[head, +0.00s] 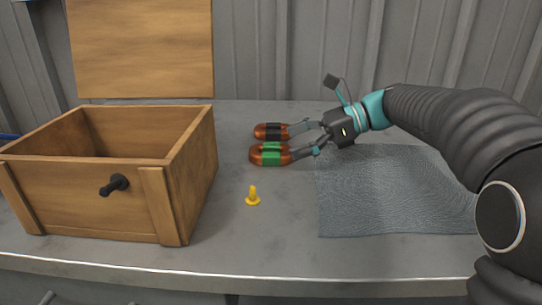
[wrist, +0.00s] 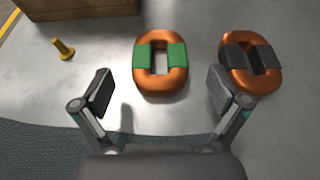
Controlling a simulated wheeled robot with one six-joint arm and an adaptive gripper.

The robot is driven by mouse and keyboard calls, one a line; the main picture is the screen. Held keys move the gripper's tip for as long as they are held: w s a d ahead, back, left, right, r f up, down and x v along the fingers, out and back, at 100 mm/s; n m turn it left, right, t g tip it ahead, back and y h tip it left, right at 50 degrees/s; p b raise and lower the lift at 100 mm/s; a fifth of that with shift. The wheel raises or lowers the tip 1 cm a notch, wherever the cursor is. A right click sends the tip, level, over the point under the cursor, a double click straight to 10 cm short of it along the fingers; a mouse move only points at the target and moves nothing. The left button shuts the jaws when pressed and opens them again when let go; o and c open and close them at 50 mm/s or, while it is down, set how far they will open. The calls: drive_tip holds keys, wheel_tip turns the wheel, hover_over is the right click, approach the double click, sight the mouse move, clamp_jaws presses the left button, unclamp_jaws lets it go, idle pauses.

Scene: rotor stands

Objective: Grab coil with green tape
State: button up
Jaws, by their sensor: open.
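The copper coil with green tape (head: 270,156) lies on the grey table, right of the wooden box. In the wrist view, the green-taped coil (wrist: 161,84) lies flat just beyond my open fingers, roughly centred between them. A second copper coil with black tape (head: 270,131) lies behind it in the head view; it shows to the right in the wrist view (wrist: 234,66). My gripper (head: 304,136) is open and empty, reaching in from the right. In the wrist view its fingertips (wrist: 160,92) are spread wide, with the right one near the black-taped coil.
An open wooden box (head: 165,205) with a raised lid stands at the left. A small yellow peg (head: 253,197) stands on the table in front of the coils. A grey-blue mat (head: 385,205) lies at the right, below my arm.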

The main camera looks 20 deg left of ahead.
sight(271, 149)
drive_tip(key=shift+b+x, duration=0.6)
drive_tip(key=shift+x, duration=2.1)
drive_tip(key=shift+r, duration=0.1)
drive_tip(key=c, duration=1.6)
